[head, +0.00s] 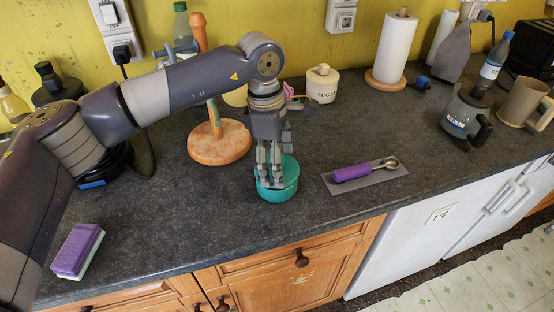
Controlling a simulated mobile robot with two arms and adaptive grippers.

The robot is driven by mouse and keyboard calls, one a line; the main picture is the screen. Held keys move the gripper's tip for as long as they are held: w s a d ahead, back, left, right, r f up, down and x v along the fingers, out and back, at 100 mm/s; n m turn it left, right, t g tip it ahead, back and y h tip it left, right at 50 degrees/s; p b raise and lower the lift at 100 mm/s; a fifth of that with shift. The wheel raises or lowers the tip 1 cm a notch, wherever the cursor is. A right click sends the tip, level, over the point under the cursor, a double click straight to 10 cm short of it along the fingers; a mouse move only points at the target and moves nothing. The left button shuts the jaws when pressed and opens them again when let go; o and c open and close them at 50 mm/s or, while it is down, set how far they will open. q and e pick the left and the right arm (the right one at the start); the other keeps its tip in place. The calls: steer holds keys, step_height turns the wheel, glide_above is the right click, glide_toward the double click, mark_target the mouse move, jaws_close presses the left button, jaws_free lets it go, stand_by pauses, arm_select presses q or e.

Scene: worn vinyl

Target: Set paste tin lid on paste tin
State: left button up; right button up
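A round teal paste tin (281,195) stands upright on the dark worktop near its front edge. Its top looks a lighter teal (291,169), but I cannot tell whether this is the lid or the tin's own top. My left gripper (271,180) points down over the tin, its fingers in front of the top and upper side. The fingers hide part of the tin, and I cannot tell whether they touch it or grip a lid. No separate lid shows elsewhere. My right gripper is out of view.
A round wooden stand (220,145) is behind left, a sugar pot (322,85) behind. A purple sponge (77,250) lies front left. The worktop's front edge is close.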

arm_select(q)
steer(key=shift+f+b, duration=0.45)
steer(key=shift+f, duration=0.1)
steer(key=o, duration=1.1)
steer(key=shift+r, duration=0.15)
steer(key=shift+a+r+p, duration=0.2)
steer(key=shift+r+p, duration=0.6)
steer(key=shift+r, duration=0.9)
steer(key=shift+a+r+p, duration=0.2)
steer(key=shift+r+p, duration=0.6)
steer(key=shift+r, duration=0.85)
steer(key=shift+w+r, duration=0.1)
